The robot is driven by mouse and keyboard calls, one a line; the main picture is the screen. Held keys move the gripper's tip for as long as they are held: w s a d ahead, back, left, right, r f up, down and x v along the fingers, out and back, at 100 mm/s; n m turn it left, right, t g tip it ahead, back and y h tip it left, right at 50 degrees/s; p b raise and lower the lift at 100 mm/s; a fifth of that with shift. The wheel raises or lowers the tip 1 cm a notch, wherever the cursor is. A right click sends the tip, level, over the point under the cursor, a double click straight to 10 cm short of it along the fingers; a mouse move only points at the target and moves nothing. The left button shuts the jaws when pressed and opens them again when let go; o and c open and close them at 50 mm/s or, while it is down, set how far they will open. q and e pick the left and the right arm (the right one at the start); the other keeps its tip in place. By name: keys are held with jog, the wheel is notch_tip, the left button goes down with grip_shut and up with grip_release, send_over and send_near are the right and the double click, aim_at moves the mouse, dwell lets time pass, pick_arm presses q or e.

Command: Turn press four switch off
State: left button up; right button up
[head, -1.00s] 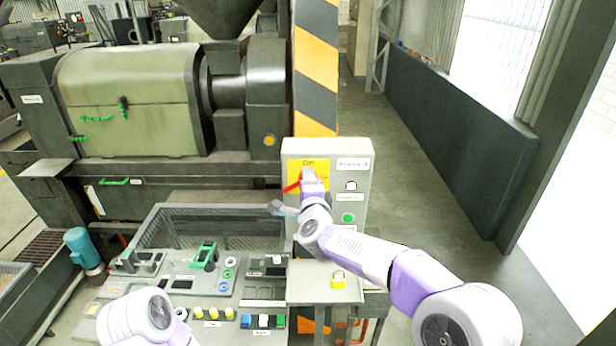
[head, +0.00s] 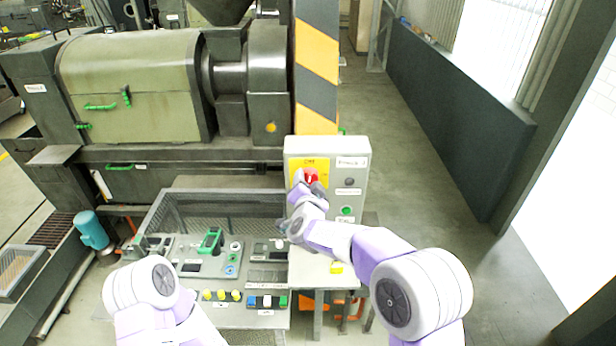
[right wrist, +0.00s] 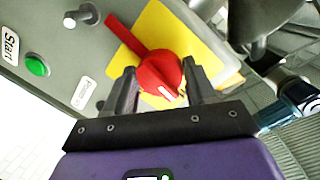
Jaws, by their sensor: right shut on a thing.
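The red rotary switch (head: 311,175) sits on a yellow plate (head: 296,165) on the front of the grey control box (head: 331,144). My right gripper (head: 314,187) is at the switch. In the right wrist view, the red switch (right wrist: 155,68) has a long handle pointing up-left, and the right gripper's dark fingers (right wrist: 160,85) are shut on its round knob, one on each side. In the head view the handle looks about upright, partly hidden by the gripper. Of my left arm only links show in the head view; its gripper is out of view.
A green button (head: 346,211) and a dark lamp (head: 349,182) are on the box, right of the switch. A lower console (head: 205,290) with several buttons is at left. The green press machine (head: 135,85) stands behind. The floor at right is clear.

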jog(key=shift+n+p, duration=0.35)
jog(key=shift+n, duration=0.15)
jog(key=shift+f, duration=0.1)
jog(key=o, duration=1)
jog(key=shift+o, duration=0.2)
jog(key=shift+s, duration=0.1)
jog(key=s+r+b, duration=0.1)
jog(key=s, duration=0.6)
jog(key=shift+s, duration=0.15)
